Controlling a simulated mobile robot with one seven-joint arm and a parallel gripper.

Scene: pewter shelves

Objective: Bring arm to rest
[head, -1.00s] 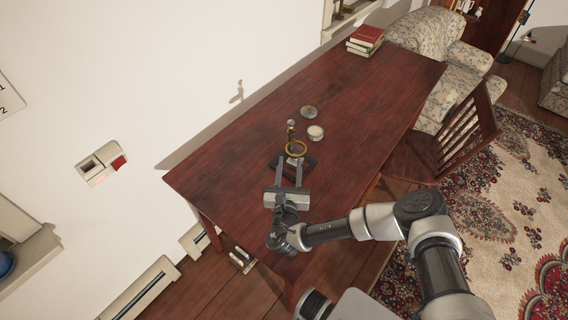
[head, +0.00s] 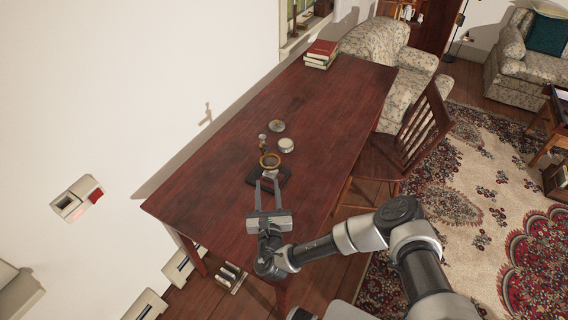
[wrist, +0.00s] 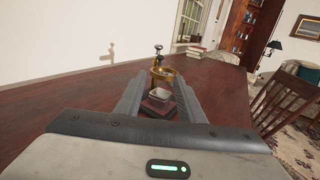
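My gripper (head: 266,184) is at the near end of the dark red wooden table (head: 325,105), above its top. Its two fingers are spread apart with nothing between them, and they point along the table. Just beyond the fingertips is a dark square base (head: 284,181) with a brass ring (head: 270,160) above it. In the wrist view the brass ring (wrist: 163,73) and a small pale item on the dark base (wrist: 155,108) show beyond the open fingers. I cannot tell whether the fingertips touch the base.
A small round white-topped container (head: 286,145) and a small metal dish (head: 277,126) stand past the ring. Stacked books (head: 321,53) lie at the far end. A wooden chair (head: 420,130) stands at the right side, and a patterned armchair (head: 385,45) beyond.

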